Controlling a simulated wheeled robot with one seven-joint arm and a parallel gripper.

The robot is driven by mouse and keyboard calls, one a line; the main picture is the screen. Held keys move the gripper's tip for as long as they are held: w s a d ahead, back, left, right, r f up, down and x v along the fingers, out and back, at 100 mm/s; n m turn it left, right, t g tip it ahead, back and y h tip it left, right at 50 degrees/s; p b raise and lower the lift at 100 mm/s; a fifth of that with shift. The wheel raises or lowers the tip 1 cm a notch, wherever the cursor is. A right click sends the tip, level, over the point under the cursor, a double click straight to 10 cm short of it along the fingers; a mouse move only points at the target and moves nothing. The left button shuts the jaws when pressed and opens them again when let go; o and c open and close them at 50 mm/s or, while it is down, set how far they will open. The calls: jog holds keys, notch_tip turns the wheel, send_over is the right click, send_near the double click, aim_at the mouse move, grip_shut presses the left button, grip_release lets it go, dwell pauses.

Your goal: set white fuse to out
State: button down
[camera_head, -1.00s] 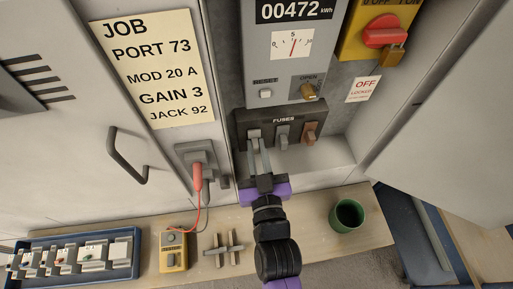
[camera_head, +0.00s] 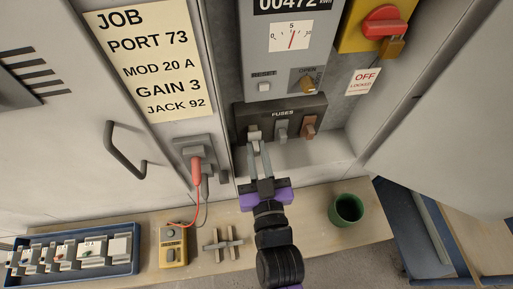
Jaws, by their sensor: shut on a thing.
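The black fuse block, labelled FUSES (camera_head: 294,105), is on the cabinet back wall below the meter. The white fuse (camera_head: 254,133) is the leftmost of three, with a grey fuse (camera_head: 281,129) in the middle and a brown fuse (camera_head: 309,126) at right. My gripper (camera_head: 258,147) reaches up from below, its two grey fingers shut on the lower part of the white fuse. The fingers partly hide it. It sits slightly lower than the other two; whether it is clear of its socket I cannot tell.
A red plug (camera_head: 196,172) with a cable is left of the fuses. A wooden shelf below holds a yellow box (camera_head: 173,246), a grey cross-shaped part (camera_head: 223,245), a green cup (camera_head: 346,209) and a blue tray (camera_head: 134,263). The cabinet door (camera_head: 450,120) stands at right.

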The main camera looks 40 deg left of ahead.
jog(key=c, duration=1.4)
grip_release()
jog(key=shift+o, duration=0.2)
jog(key=v, duration=0.7)
jog(key=shift+s+d+b, duration=0.25)
jog(key=shift+s+b, duration=0.05)
jog(key=shift+b, duration=0.1)
